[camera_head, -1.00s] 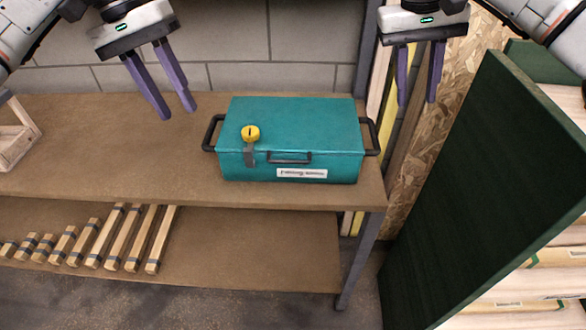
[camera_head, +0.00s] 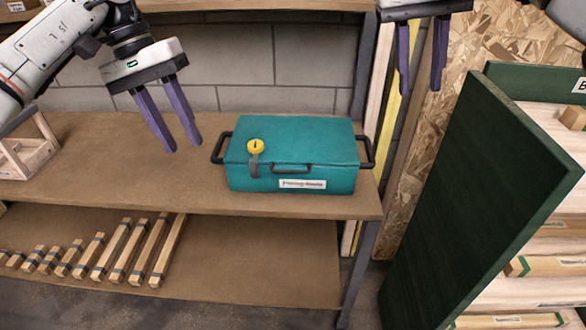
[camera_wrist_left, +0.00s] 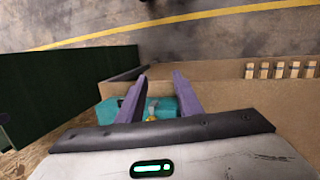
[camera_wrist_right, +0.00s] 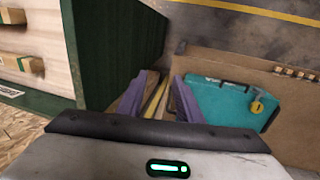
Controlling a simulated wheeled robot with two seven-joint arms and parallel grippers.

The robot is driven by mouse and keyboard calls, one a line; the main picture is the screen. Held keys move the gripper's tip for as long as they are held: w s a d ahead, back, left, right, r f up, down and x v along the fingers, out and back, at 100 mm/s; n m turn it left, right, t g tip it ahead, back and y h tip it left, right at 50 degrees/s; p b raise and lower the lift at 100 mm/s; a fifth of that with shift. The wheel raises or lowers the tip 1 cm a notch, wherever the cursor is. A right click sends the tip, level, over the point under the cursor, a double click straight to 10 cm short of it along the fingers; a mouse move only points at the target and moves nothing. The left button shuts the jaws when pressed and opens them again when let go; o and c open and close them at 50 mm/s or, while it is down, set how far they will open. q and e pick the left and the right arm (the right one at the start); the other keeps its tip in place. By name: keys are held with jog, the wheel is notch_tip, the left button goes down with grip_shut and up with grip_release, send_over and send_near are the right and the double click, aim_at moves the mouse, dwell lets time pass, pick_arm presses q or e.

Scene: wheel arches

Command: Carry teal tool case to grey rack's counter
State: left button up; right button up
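The teal tool case (camera_head: 292,155) sits upright and closed on the brown wooden counter (camera_head: 195,190), near its right end. It has black handles at both ends, a front handle, a white label and a yellow padlock or tag (camera_head: 255,147). My left gripper (camera_head: 182,148) is open and empty, above the counter to the left of the case. The case shows between its fingers in the left wrist view (camera_wrist_left: 165,106). My right gripper (camera_head: 420,88) is open and empty, higher up and right of the case. The right wrist view shows the case (camera_wrist_right: 225,100) beside its right finger.
A dark green panel (camera_head: 480,200) stands on the right, by shelves of wooden pieces. A wooden crate (camera_head: 25,150) sits at the counter's left. Several wooden bars (camera_head: 120,250) lie on the lower shelf. A block wall (camera_head: 240,55) stands behind.

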jog(key=shift+v, duration=1.4)
jog(key=shift+w, duration=0.15)
pick_arm(q)
jog(key=o, duration=1.2)
jog(key=shift+c, duration=0.2)
jog(key=shift+p+v, duration=1.15)
jog(key=shift+v, duration=1.8)
pick_arm(e)
jog(key=shift+d+v, duration=0.25)
jog(key=shift+v, duration=0.85)
